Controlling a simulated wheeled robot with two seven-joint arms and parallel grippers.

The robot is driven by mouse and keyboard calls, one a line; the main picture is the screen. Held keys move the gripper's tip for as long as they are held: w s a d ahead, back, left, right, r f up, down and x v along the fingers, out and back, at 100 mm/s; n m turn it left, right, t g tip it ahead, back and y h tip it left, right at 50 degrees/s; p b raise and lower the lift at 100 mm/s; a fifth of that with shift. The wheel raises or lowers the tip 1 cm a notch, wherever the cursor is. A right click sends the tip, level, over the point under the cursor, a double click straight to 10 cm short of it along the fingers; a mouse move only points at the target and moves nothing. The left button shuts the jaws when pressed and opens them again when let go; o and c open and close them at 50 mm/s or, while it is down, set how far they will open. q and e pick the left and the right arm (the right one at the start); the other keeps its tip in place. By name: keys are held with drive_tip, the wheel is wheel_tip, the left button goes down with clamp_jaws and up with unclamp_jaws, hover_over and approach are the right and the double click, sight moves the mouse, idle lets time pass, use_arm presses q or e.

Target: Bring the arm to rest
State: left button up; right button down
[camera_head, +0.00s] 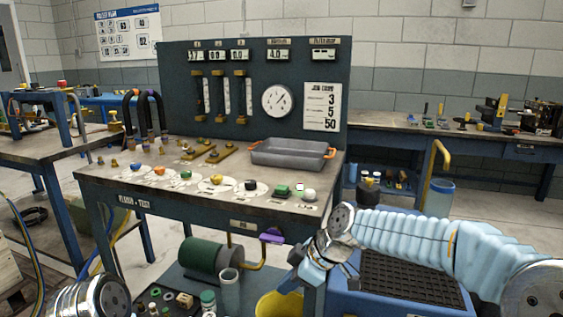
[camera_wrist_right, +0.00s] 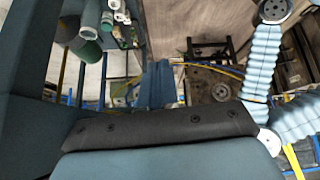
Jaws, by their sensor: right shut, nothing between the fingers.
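My right arm, in a pale blue ribbed sleeve, comes in from the right of the head view. Its metal wrist hangs in front of the test bench's right front corner. My right gripper (camera_head: 290,282) points down and left, below the level of the bench top. It is shut and holds nothing. In the right wrist view the shut fingers (camera_wrist_right: 158,85) show beyond a dark screwed bar, over the floor. A metal joint of my left arm shows at the bottom left of the head view; my left gripper is out of view.
The test bench (camera_head: 130,180) carries several coloured fittings and a grey tray (camera_head: 292,153) with orange handles. Below stand a green cylinder (camera_head: 205,256) and a yellow bucket (camera_head: 278,304), close to my right gripper. A blue bin with a black grid (camera_head: 410,280) lies under my right arm.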

drive_tip(key=d+f+m+h, duration=0.1)
drive_tip(key=d+f+m, duration=0.15)
drive_tip(key=f, duration=0.55)
drive_tip(key=d+f+m, duration=0.1)
drive_tip(key=f+m, duration=0.2)
drive_tip(key=f, duration=0.5)
drive_tip(key=s+d+f+m+g+h, duration=0.1)
drive_tip(key=s+d+f+m, duration=0.15)
drive_tip(key=s+f, duration=0.45)
drive_tip(key=s+d+f+m+h, duration=0.15)
drive_tip(key=s+f+m, duration=0.25)
drive_tip(key=f, duration=0.6)
drive_tip(key=s+d+f+m+y, duration=0.1)
drive_tip(key=s+f+m, duration=0.4)
drive_tip(key=s, duration=0.5)
drive_tip(key=shift+d+f, duration=0.3)
drive_tip(key=shift+f, duration=0.2)
idle(3.2)
